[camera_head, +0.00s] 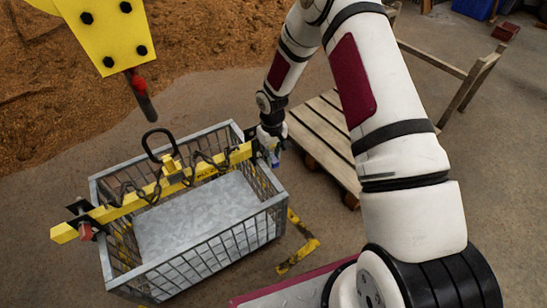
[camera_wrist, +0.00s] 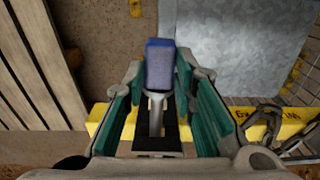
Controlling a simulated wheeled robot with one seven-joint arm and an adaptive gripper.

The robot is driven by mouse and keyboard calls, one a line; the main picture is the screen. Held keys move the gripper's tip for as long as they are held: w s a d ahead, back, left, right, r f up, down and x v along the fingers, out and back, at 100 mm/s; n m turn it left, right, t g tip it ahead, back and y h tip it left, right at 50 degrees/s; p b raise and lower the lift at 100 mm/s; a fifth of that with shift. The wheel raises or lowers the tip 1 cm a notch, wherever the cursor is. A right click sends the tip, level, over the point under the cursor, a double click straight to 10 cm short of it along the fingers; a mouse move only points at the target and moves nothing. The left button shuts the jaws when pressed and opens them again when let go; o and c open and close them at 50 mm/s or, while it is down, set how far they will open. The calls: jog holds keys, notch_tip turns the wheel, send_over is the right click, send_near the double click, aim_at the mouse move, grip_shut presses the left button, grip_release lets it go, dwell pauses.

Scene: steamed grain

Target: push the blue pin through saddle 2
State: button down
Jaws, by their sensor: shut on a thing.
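The blue pin has a blue block-shaped head (camera_wrist: 160,62) and a grey metal shank (camera_wrist: 156,112). My gripper (camera_wrist: 158,92) is shut on it, with a teal-lined finger on each side. In the head view my gripper (camera_head: 271,143) is at the right end of the yellow beam (camera_head: 130,206), with a bit of blue (camera_head: 275,160) below it. A black saddle (camera_wrist: 158,140) lies under the shank in the wrist view. I cannot tell whether the shank's tip is inside its hole. Another black saddle (camera_head: 80,212) with a red pin (camera_head: 86,232) is at the beam's left end.
A grey metal basket (camera_head: 245,223) stands under the beam, with dark chains (camera_head: 205,157) and a black lifting ring (camera_head: 152,135). A wooden pallet (camera_head: 325,140) lies to the right. A yellow hoist block (camera_head: 100,35) with a hook hangs at upper left. Grain heaps lie behind.

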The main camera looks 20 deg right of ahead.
jog(key=shift+w+a+b, duration=0.2)
jog(key=shift+w+b, duration=0.3)
jog(key=shift+w, duration=0.5)
jog(key=shift+w+a+b, duration=0.2)
jog(key=shift+w+b, duration=0.25)
jog(key=shift+w, duration=0.5)
jog(key=shift+w+a+b, duration=0.2)
jog(key=shift+w+b, duration=0.3)
jog(key=shift+w, duration=0.65)
jog(key=c, duration=1.2)
grip_release()
jog(key=shift+c, duration=0.2)
jog(key=shift+a, duration=0.1)
